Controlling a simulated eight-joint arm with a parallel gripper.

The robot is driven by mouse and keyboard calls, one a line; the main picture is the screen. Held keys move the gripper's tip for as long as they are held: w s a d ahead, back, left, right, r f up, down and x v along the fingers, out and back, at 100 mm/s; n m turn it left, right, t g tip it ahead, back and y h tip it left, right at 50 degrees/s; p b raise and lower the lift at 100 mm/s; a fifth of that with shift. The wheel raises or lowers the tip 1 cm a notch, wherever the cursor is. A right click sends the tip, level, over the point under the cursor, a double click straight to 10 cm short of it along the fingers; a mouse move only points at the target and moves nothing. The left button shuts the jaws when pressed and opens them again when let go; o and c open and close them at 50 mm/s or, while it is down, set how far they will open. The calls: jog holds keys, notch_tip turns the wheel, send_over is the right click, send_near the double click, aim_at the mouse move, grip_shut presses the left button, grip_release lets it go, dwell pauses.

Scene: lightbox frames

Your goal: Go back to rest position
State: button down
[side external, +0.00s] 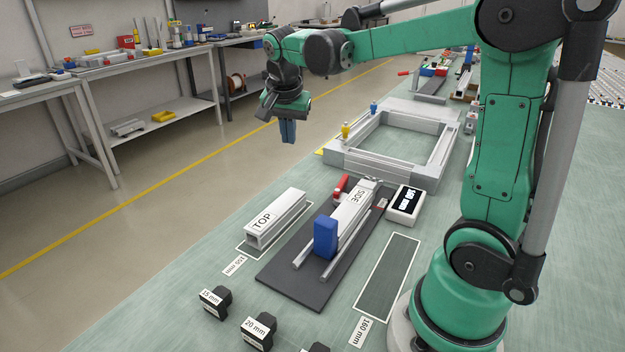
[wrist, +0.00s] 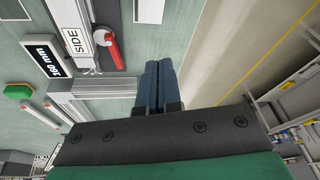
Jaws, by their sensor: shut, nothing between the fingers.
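My gripper (side external: 287,131) hangs from the green arm, pointing down, near the far left edge of the green table. Its blue fingers are together with nothing between them; the shut fingers (wrist: 158,80) also show in the wrist view. It is apart from all the parts on the table. The white SIDE profile (side external: 352,213) lies on a dark fixture (side external: 285,288) with a blue block (side external: 326,237) at its near end. The white TOP profile (side external: 275,219) lies in the outlined slot marked 155 mm.
A light grey frame (side external: 432,178) stands behind the fixture. A display (side external: 405,205) reading 160 mm sits beside it. The outlined 160 mm slot (side external: 388,280) is empty. Black blocks (side external: 215,302) stand at the front. Floor lies left of the table, with side benches (side external: 150,66) beyond.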

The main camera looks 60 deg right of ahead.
jog(key=s+a+f+n+t+y, duration=0.1)
jog(key=s+a+n+t, duration=0.1)
jog(key=s+a+n, duration=0.2)
jog(key=s+a+f+n+t+y, duration=0.1)
jog(key=s+a+n+t+y, duration=0.1)
jog(key=a+n, duration=0.8)
jog(key=shift+s+f+t, duration=0.3)
jog(key=shift+s+t, duration=0.4)
jog(key=shift+s, duration=0.25)
